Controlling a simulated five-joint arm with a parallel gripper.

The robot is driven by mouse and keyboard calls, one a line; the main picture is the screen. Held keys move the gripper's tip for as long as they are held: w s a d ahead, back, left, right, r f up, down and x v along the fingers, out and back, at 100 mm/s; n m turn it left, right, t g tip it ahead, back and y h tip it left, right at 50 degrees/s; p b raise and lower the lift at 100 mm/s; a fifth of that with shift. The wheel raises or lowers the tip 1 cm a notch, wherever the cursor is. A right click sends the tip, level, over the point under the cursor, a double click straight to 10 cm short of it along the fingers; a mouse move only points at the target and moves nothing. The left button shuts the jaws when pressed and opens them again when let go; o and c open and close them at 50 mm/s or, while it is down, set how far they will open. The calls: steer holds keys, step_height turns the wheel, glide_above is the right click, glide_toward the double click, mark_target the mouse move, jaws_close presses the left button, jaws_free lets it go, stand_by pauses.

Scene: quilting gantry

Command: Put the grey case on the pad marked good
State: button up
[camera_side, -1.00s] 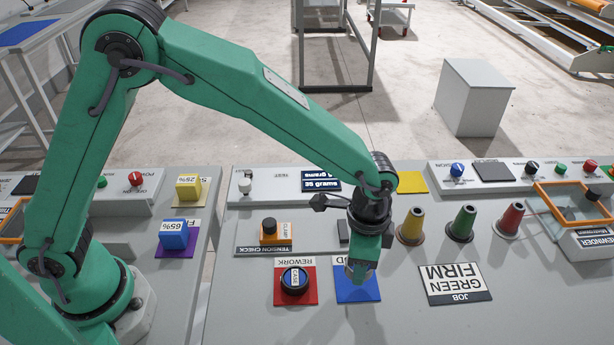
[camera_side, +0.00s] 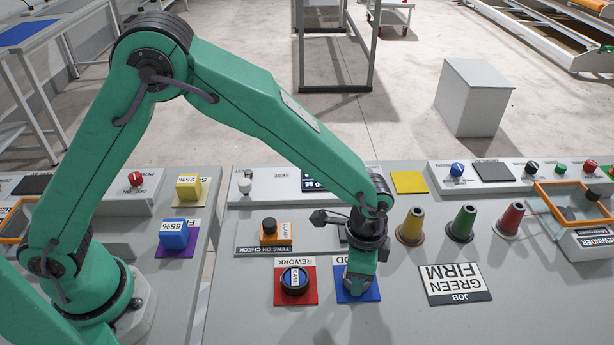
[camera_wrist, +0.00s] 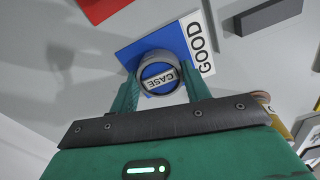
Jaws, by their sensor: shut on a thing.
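The grey case (camera_wrist: 146,58), a round piece with a "CASE" label, sits between the fingers of my gripper (camera_wrist: 161,88) in the wrist view. My gripper is shut on it. The blue pad marked GOOD (camera_wrist: 132,50) lies beneath and behind the case in that view. In the side view my gripper (camera_side: 358,286) is low over the blue pad (camera_side: 374,295), pointing down. The case is mostly hidden by the fingers there. I cannot tell whether it touches the pad.
Yellow (camera_side: 410,229), green (camera_side: 462,224) and red (camera_side: 509,221) cones stand to the right. A GREEN FIRM job card (camera_side: 455,284) lies right. The bench front is clear.

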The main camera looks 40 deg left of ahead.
steer(key=shift+f, duration=0.1)
steer(key=o, duration=1)
step_height(320, 180, up, 12)
stand_by(0.7)
